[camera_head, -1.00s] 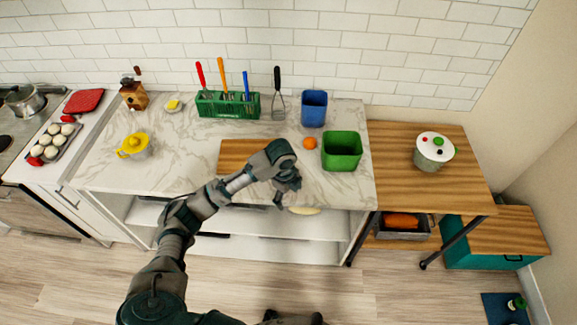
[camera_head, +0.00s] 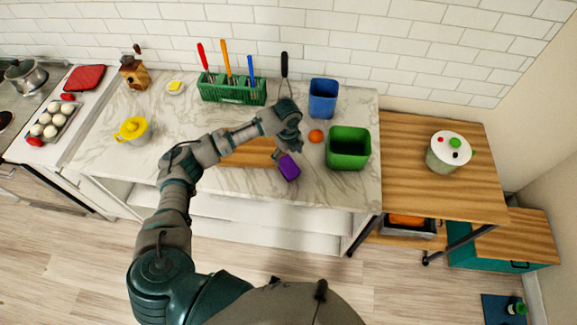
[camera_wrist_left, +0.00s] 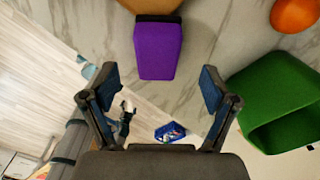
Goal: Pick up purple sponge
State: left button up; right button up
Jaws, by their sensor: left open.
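The purple sponge (camera_head: 288,167) lies on the marble counter, at the right end of the wooden cutting board (camera_head: 250,153). In the left wrist view the sponge (camera_wrist_left: 158,50) is at the top centre, ahead of the fingers. My left gripper (camera_head: 284,153) is above the counter just behind the sponge in the head view. In the wrist view the gripper (camera_wrist_left: 152,88) is open, its fingers spread wide and empty. My right gripper is not visible.
A green bin (camera_head: 348,148) stands right of the sponge, with an orange (camera_head: 316,136) beside it. A blue bin (camera_head: 323,98) and a green utensil rack (camera_head: 232,91) stand at the back. The counter's front edge is close to the sponge.

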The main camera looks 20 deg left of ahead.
aim_at(288, 164)
pick_arm(q)
notch_tip(288, 164, down, 2)
jog(key=shift+s+f, duration=0.1)
jog(key=shift+s, duration=0.05)
notch_tip(288, 164, down, 4)
jog(key=shift+s+d+r+p, duration=0.15)
jog(key=shift+r+p, duration=0.05)
jog(key=shift+p, duration=0.35)
jog(key=shift+f, duration=0.35)
jog(key=c, duration=1.1)
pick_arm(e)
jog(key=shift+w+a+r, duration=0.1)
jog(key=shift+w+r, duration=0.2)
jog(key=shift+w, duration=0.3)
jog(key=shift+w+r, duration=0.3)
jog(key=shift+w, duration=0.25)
pick_arm(q)
jog(key=shift+r, duration=0.15)
